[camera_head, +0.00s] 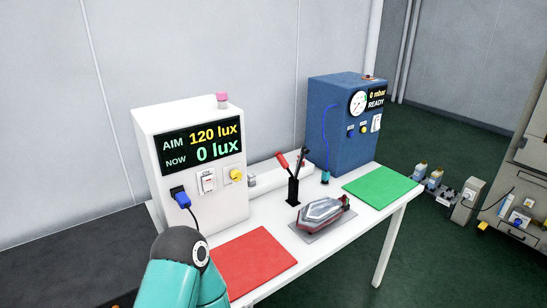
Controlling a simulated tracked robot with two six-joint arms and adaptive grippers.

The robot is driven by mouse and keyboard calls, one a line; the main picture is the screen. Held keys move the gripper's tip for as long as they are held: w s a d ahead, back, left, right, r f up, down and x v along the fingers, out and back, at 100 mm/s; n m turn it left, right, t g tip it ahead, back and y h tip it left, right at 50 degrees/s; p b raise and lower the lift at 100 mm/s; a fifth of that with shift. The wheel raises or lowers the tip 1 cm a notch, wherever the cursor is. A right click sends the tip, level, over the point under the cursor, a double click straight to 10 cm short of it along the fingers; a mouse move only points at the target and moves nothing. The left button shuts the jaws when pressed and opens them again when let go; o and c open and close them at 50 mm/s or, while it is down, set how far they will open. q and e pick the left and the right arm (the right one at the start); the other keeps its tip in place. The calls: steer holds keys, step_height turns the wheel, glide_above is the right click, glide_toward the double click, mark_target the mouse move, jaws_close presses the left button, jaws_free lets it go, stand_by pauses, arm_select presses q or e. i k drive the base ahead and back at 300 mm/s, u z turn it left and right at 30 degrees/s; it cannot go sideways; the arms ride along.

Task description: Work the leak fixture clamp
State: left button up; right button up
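A small black upright block (293,191) stands on the white table behind the lamp, with a red-tipped lever (283,161) leaning up to the left and a dark lever (303,157) leaning up to the right. It looks like the clamp, but I cannot tell whether it is open or closed. A tail lamp (321,211) with a clear and red housing lies on a grey plate (311,238) in front of it. A blue leak tester (343,137) behind reads 0 mbar and READY. Neither of my grippers is in view.
A white light-meter box (192,135) at the left reads aim 120 lux, now 0 lux. A red mat (255,262) and a green mat (383,186) lie empty. A blue hose (324,125) hangs from the tester. My teal arm link fills the lower left.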

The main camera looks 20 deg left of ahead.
mark_target(285, 164)
steer(key=i, duration=0.85)
